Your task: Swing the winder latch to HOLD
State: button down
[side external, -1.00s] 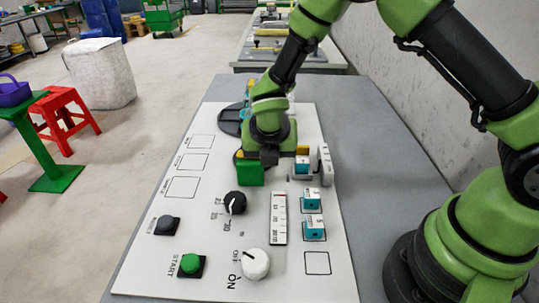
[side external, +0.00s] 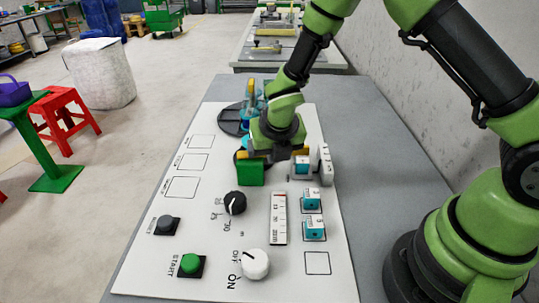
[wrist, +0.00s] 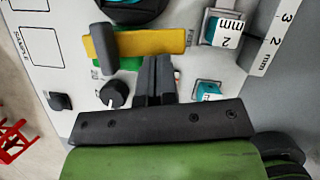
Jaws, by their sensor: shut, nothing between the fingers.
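The winder latch shows in the wrist view as a yellow bar (wrist: 150,42) over a green block (wrist: 130,63), with an upright dark grey handle (wrist: 103,47) at its left end. My gripper (wrist: 157,68) is shut and empty, its fingertips near the bar's lower edge, right of the handle; I cannot tell whether they touch the bar. In the side view the green block (side external: 250,173) stands below my wrist, which hides most of the bar. Small labels beside the latch are too small to read.
A black dial (side external: 235,202), a white OFF/ON knob (side external: 256,263), a green START button (side external: 190,264) and a grey button (side external: 166,225) sit on the white panel. Teal blocks (side external: 312,199) stand at its right. A black reel base (side external: 231,121) is behind the latch.

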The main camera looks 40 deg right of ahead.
jog(key=shift+w+d+n+y, duration=0.2)
jog(key=shift+d+n+y, duration=0.15)
jog(key=shift+n, duration=0.55)
jog(key=shift+w+d, duration=0.9)
jog(key=shift+d, duration=0.05)
jog(key=shift+w+d, duration=0.2)
jog(key=shift+w, duration=0.3)
jog(key=shift+w+d, duration=0.15)
jog(key=shift+w, duration=1.2)
jog(key=s+d, duration=0.3)
notch_tip(320, 180, up, 9)
jog(key=s+d, duration=0.2)
jog(key=shift+s+d+r, duration=0.15)
jog(key=shift+s+d, duration=0.05)
jog(key=shift+s, duration=0.05)
